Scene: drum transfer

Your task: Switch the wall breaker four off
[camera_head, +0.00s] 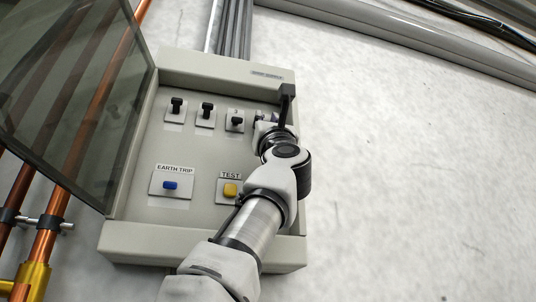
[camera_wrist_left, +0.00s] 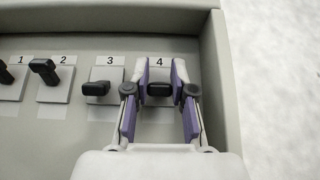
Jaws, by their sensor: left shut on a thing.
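Breaker four (camera_wrist_left: 159,90) is a black toggle under the label 4 in the left wrist view. It sits low on its plate, at about the same height as the toggle of breaker three (camera_wrist_left: 96,88). My left gripper (camera_wrist_left: 161,72) has its purple-padded fingers on either side of breaker four and is shut on it. In the head view my left arm comes up from below, and the gripper (camera_head: 266,126) and wrist hide most of breaker four. My right gripper is not in view.
Breaker one (camera_head: 177,104) and breaker two (camera_head: 206,109) have raised toggles. A blue EARTH TRIP button (camera_head: 171,185) and a yellow TEST button (camera_head: 230,190) are below. The panel box's dark glass door (camera_head: 75,90) stands open at left, near copper pipes (camera_head: 50,235). Bare wall is at right.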

